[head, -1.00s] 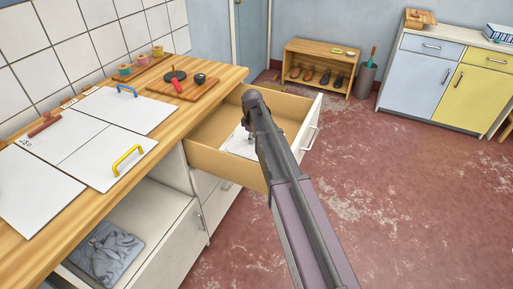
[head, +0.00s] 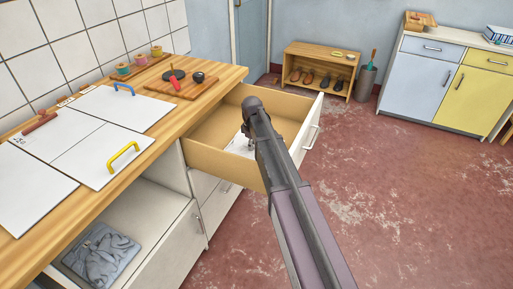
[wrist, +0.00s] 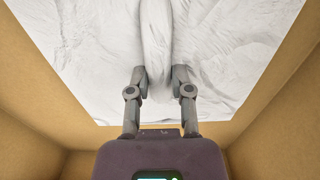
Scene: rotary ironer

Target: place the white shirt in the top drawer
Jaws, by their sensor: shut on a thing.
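The white shirt (wrist: 85,60) fills much of the wrist view, flat and creased, inside the wooden walls of the open top drawer (wrist: 285,120). My gripper (wrist: 160,78) is shut on a raised fold of the shirt between its two fingers. In the head view the top drawer (head: 218,158) is pulled out from the counter, and part of the white shirt (head: 238,146) shows low inside it. My arm reaches down into the drawer and hides the gripper and much of the shirt there. Whether the shirt touches the drawer floor I cannot tell.
The wooden counter (head: 200,100) carries white boards with a yellow handle (head: 123,158) and a blue handle (head: 124,90). A shoe rack (head: 318,70) stands at the back.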

